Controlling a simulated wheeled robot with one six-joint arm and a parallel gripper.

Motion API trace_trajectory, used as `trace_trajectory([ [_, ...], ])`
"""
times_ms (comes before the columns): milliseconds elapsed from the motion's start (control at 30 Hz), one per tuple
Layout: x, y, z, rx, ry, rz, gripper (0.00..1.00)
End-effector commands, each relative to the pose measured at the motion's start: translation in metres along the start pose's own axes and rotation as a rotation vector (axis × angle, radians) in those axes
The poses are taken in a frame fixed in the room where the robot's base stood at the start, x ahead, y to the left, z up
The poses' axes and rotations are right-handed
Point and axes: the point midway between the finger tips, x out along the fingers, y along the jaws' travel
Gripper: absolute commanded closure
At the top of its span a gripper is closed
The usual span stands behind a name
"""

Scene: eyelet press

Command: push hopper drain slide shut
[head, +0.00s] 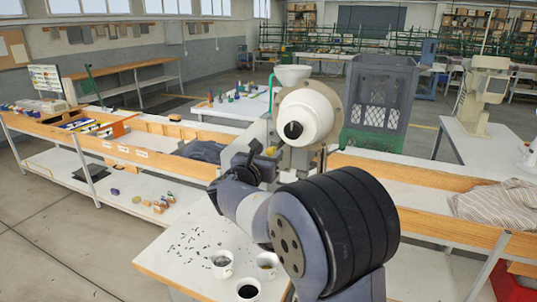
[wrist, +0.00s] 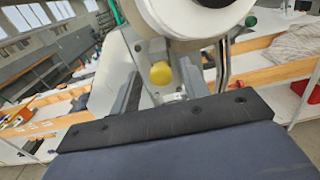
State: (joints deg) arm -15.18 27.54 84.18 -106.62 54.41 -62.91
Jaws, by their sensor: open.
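The eyelet press stands at the middle of the head view, with a white funnel (head: 293,75) on top and a big white round housing (head: 307,112). A yellow knob (head: 270,151), which looks like the drain slide's handle, sits low on its left side. In the wrist view the yellow knob (wrist: 161,74) shows between the two grey fingers of my gripper (wrist: 162,86). My gripper (head: 258,163) is open, close in front of the press. I cannot tell whether the fingers touch the knob. The slide itself is mostly hidden.
White cups (head: 222,262) and scattered small dark pieces (head: 190,240) are on the white table (head: 160,262) below my arm. A grey crate (head: 382,95) stands behind the press to the right. A striped cloth (head: 497,203) lies in the wooden-edged bench at right.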

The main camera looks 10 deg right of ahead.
Motion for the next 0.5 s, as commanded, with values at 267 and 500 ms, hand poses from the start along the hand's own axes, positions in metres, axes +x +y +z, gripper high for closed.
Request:
trace_trajectory([
  [267,-0.054,0.001,-0.003,0.002,-0.001,0.005,0.56],
  [500,-0.091,0.001,-0.001,0.001,-0.001,0.003,0.56],
])
